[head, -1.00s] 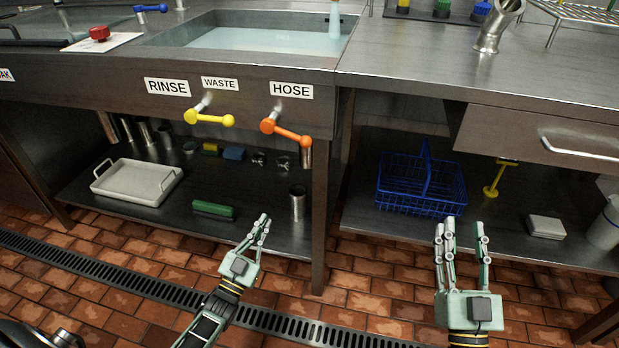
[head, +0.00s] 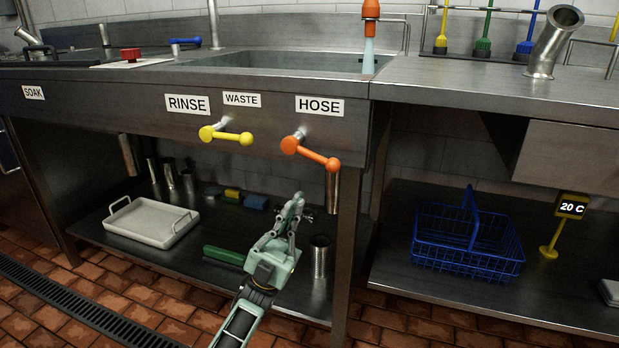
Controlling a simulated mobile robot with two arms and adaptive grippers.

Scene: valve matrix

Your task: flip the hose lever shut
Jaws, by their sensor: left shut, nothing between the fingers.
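The orange hose lever (head: 311,153) sticks out from the counter front under the HOSE label (head: 320,105). Its arm slants down to the right and ends in a round knob. Water (head: 369,56) runs from the orange spout (head: 371,10) into the sink. My left gripper (head: 297,198) is shut and empty, pointing up, below and a little left of the lever's knob, and apart from it in the picture. My right gripper is out of view.
A yellow lever (head: 226,136) sits left of the orange one, below the WASTE label (head: 242,99). A counter leg (head: 349,245) stands right of my left gripper. A metal cup (head: 319,257), green block (head: 225,255) and white tray (head: 150,223) are on the lower shelf.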

